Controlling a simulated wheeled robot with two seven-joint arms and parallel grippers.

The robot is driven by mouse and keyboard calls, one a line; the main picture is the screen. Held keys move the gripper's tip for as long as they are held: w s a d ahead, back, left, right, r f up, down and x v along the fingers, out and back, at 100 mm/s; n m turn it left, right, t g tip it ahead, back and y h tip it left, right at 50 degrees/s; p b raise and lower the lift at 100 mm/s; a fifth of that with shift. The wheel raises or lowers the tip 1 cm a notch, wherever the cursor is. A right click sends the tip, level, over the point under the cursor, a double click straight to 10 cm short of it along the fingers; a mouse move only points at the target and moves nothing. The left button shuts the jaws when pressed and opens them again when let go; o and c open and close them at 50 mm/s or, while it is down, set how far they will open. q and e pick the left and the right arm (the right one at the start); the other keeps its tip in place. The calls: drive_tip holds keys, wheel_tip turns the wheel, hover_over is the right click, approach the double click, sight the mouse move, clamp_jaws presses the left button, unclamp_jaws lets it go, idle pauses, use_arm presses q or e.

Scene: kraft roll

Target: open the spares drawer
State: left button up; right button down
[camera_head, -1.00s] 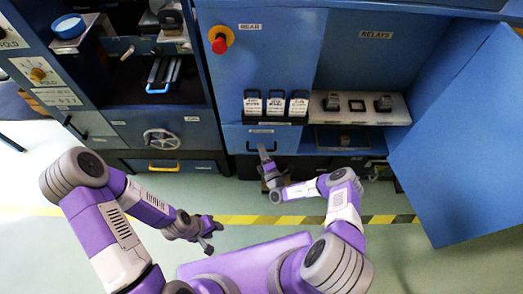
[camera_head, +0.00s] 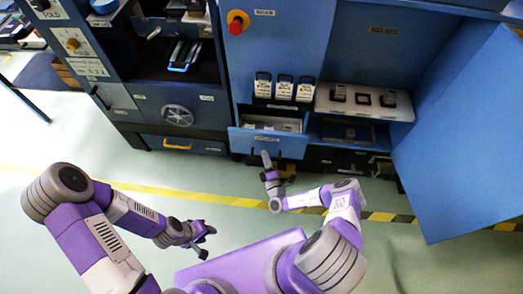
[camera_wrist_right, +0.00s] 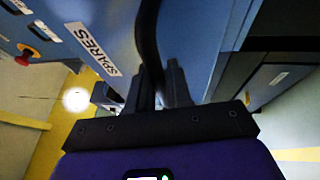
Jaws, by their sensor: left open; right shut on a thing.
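The blue spares drawer (camera_head: 262,143) is partly pulled out of the cabinet, and grey contents show inside it. In the right wrist view its front carries a SPARES label (camera_wrist_right: 92,49). My right gripper (camera_head: 265,160) is at the drawer front. In the right wrist view its two dark fingers (camera_wrist_right: 160,85) are shut on the black drawer handle (camera_wrist_right: 149,35). My left gripper (camera_head: 204,235) is open and empty, above the floor to the left, away from the cabinet.
Several labelled black-and-white blocks (camera_head: 284,88) stand on a ledge above the drawer. A large blue door (camera_head: 460,140) stands open at the right. A red knob (camera_head: 236,26) is above. The floor in front, with a yellow-black stripe (camera_head: 380,216), is clear.

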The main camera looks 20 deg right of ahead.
use_arm(q)
drive_tip(key=shift+w, duration=0.25)
drive_tip(key=shift+d, duration=0.1)
use_arm(e)
drive_tip(key=c, duration=1.1)
unclamp_jaws()
use_arm(q)
drive_tip(key=shift+r+p, duration=0.6)
drive_tip(key=shift+r, duration=0.1)
use_arm(e)
drive_tip(key=s, duration=0.2)
drive_tip(key=s+f, duration=0.1)
drive_tip(key=s, duration=0.4)
drive_tip(key=shift+s+a+f, duration=0.15)
drive_tip(key=shift+s+a, duration=0.05)
drive_tip(key=shift+a, duration=0.15)
